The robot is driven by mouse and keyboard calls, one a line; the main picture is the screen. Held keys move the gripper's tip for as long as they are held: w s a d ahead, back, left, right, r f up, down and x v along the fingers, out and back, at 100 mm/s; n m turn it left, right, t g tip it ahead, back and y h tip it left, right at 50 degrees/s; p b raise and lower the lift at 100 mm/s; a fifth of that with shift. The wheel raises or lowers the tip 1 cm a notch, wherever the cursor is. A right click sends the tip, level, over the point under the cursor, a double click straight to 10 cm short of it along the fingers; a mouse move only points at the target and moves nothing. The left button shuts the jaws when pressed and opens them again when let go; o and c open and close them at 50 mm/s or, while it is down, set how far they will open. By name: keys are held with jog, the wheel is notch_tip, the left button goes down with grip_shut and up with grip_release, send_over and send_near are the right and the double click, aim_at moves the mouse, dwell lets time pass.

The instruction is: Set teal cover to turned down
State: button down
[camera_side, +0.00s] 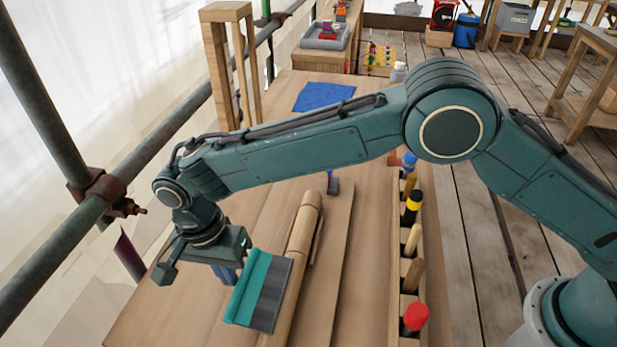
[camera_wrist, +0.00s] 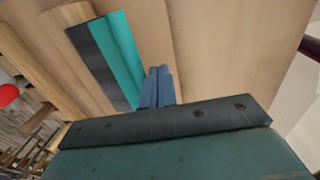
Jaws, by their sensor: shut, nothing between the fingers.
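The teal cover (camera_side: 249,287) lies at the near end of a long wooden piece on the bench, with a dark grey strip (camera_side: 272,297) along its right side. In the wrist view the teal band (camera_wrist: 121,48) and the dark strip (camera_wrist: 95,62) lie side by side, sloping. My gripper (camera_side: 227,276) is low over the bench, just left of the cover's far edge and partly hidden by it. In the wrist view its blue fingers (camera_wrist: 161,72) are together and empty, beside the teal band. I cannot tell whether they touch it.
The long rounded wooden piece (camera_side: 303,226) runs away from the cover. A wooden rack (camera_side: 396,282) with several tool handles, one red-topped (camera_side: 415,317), stands to the right. A blue cloth (camera_side: 324,97) lies at the far end. Bare bench (camera_side: 185,315) is clear at the left.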

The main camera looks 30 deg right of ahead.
dwell(0.4)
notch_tip(320, 180, up, 14)
jog(key=w+a, duration=0.1)
jog(key=shift+w+f, duration=0.15)
jog(key=shift+f, duration=0.05)
dwell(0.4)
jog(key=shift+a, duration=0.1)
jog(key=shift+r, duration=0.15)
jog(key=s+d+r+t+y, duration=0.1)
jog(key=s+d+t+y, duration=0.2)
jog(key=s+d, duration=0.4)
jog(key=shift+s+r+t+y, duration=0.25)
jog(key=shift+r+t+y, duration=0.05)
dwell(0.5)
jog(key=shift+f, duration=0.1)
